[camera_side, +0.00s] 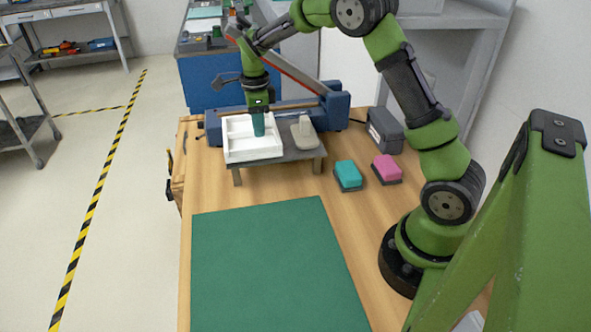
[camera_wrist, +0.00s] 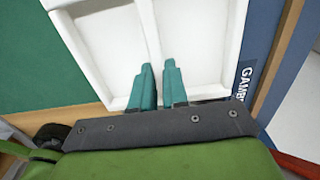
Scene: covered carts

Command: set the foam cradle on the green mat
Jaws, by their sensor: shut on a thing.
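The white foam cradle (camera_side: 256,154), a shallow tray with divided compartments, is at the left of a low dark stand (camera_side: 306,155) at the back of the table. I cannot tell whether it rests on the stand or hangs just above it. My gripper (camera_side: 258,125) points down into it with teal fingers. In the wrist view the fingers (camera_wrist: 159,82) are close together at the near end of the cradle's divider, shut on the cradle (camera_wrist: 110,42). The divider's end is hidden by the fingers. The green mat (camera_side: 272,265) lies flat and empty at the front.
A beige-grey object (camera_side: 304,132) stands on the stand, right of the cradle. A teal block (camera_side: 348,175), a pink block (camera_side: 387,168) and a dark grey box (camera_side: 385,131) are to the right. A blue machine (camera_side: 335,108) stands behind. Bare wood separates stand and mat.

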